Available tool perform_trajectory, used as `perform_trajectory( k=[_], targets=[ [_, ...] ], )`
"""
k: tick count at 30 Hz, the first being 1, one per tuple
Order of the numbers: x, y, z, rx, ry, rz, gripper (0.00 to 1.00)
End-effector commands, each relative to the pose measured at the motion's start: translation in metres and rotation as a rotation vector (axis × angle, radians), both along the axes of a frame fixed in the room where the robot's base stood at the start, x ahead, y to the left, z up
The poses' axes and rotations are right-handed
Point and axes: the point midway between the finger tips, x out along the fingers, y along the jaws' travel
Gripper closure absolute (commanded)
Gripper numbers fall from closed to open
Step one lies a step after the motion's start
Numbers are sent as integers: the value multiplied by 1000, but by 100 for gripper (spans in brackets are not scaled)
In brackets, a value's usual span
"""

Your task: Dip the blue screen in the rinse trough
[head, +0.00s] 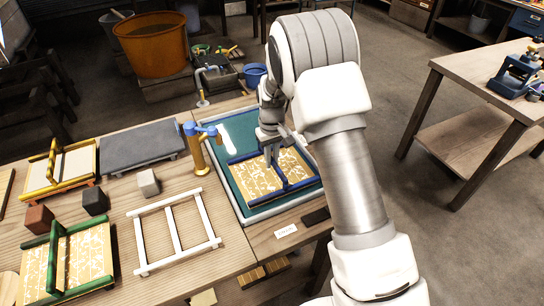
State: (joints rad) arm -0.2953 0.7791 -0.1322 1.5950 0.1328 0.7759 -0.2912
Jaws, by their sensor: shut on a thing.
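The blue screen (301,180), a blue frame with a raised middle bar over a tan patterned face, lies flat over the teal-bottomed trough (237,181) with a pale rim. My gripper (271,160) points down at the screen's middle bar and is shut on it; the arm hides part of the screen's right side. I cannot tell whether the screen touches the trough's bottom. A gold tap with a blue top (196,146) stands at the trough's left edge.
A green screen (68,262), a yellow screen (62,168), a white frame (175,230), a grey slab (139,146) and several small blocks (148,182) occupy the table left of the trough. An orange tub (153,45) stands behind. A side table (490,75) is at right, across open floor.

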Motion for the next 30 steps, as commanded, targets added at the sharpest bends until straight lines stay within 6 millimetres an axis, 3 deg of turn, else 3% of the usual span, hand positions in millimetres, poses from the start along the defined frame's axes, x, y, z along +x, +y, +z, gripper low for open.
perform_trajectory(
  k=[15,30],
  targets=[
    [0,-1,-54,0,0,-2,100],
    [0,0,-66,0,0,-1,100]
  ],
)
